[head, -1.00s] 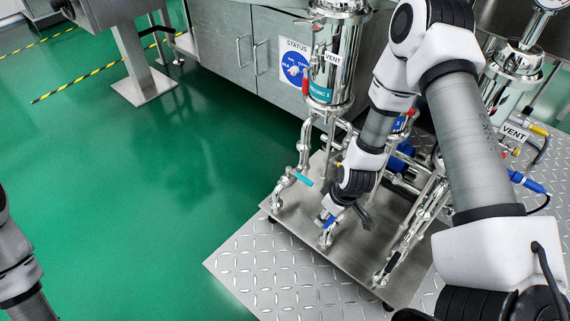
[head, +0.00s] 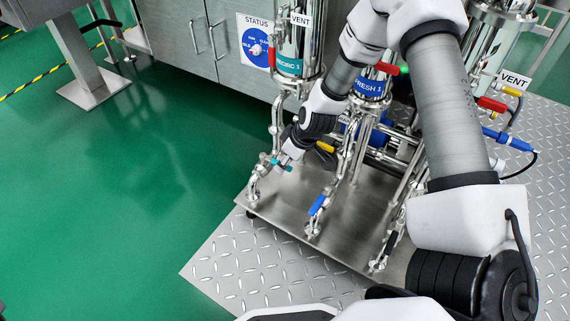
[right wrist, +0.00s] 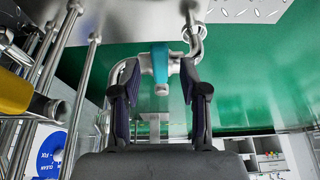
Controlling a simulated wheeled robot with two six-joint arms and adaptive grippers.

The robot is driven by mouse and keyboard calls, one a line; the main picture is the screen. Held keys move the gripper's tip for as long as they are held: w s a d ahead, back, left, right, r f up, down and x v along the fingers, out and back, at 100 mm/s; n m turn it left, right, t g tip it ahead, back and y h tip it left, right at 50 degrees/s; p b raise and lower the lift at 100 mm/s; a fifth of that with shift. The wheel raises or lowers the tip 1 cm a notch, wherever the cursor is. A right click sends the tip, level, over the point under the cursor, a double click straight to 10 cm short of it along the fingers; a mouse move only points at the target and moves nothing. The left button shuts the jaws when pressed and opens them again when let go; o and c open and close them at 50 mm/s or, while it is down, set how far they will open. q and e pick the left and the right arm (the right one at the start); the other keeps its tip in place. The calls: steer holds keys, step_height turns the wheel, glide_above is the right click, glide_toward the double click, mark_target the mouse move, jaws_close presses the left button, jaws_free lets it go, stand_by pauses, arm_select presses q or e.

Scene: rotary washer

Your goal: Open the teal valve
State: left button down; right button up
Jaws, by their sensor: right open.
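The teal valve handle (head: 275,163) sits on the leftmost steel pipe branch, below the tank with the teal label. My right gripper (head: 282,158) is at this handle and partly covers it in the head view. In the right wrist view the teal handle (right wrist: 160,62) stands upright between the tips of my two open fingers (right wrist: 160,78), with the metal valve body behind it. A gap shows on both sides of the handle, and neither finger clearly touches it. My left gripper is out of view.
A blue-handled valve (head: 317,205) stands just right of the teal one, and a black-handled valve (head: 391,240) farther right. Steel pipes and the tank labelled FRESH 1 (head: 368,88) crowd the right. The green floor (head: 140,190) at left is clear.

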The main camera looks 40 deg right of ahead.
steer(key=shift+w+f, duration=0.15)
steer(key=shift+f, duration=0.2)
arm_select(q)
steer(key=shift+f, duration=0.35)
arm_select(e)
steer(key=shift+r, duration=0.15)
jaws_close()
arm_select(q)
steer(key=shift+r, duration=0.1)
arm_select(e)
steer(key=shift+a, duration=0.1)
